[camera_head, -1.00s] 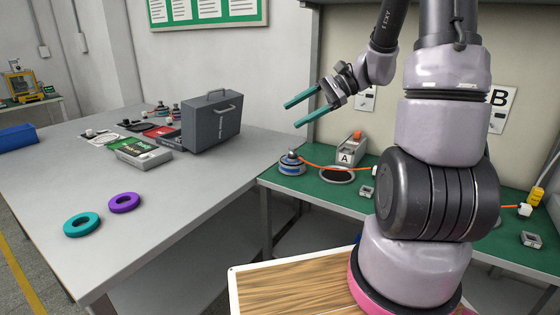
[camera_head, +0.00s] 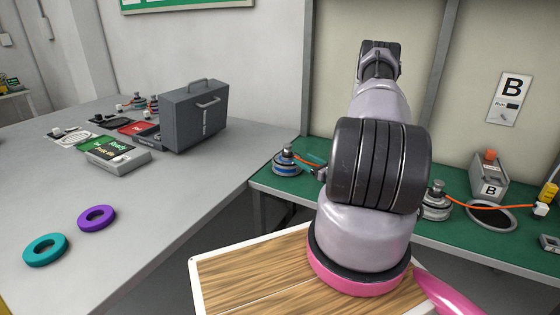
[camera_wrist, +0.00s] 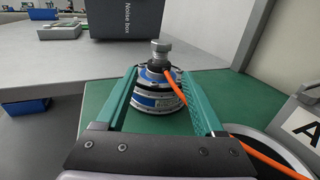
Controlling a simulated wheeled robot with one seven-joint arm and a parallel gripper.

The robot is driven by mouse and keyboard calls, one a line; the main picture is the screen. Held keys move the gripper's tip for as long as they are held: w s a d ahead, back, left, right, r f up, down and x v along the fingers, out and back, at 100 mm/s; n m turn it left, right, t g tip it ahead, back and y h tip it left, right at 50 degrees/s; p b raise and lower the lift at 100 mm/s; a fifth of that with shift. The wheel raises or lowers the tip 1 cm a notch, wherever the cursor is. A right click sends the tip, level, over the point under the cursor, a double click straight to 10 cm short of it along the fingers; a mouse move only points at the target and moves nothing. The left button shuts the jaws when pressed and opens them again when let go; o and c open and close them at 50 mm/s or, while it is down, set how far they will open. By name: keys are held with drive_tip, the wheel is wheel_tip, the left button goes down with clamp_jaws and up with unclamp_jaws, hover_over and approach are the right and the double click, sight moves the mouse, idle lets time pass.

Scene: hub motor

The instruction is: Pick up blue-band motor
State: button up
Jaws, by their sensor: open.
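The blue-band motor (camera_head: 286,160) stands upright on the green mat, near its left edge, in the head view. In the wrist view the motor (camera_wrist: 158,98) shows a blue band, a grey shaft on top and an orange cable running off to the lower right. My gripper (camera_wrist: 160,92) is open, with one teal finger on each side of the motor. I cannot tell whether the fingers touch it. In the head view my arm hides most of the gripper.
A grey noise box (camera_head: 193,115) stands on the grey table left of the green bench (camera_head: 455,236). Another motor (camera_head: 436,202) and the box marked B (camera_head: 489,178) stand right of my arm.

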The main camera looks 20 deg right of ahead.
sight(290, 152)
drive_tip(key=x, duration=1)
drive_tip(key=shift+w+f, duration=0.2)
drive_tip(key=shift+w, duration=0.2)
drive_tip(key=shift+a, duration=0.1)
clamp_jaws()
drive_tip(key=shift+s+f, duration=0.1)
idle(0.7)
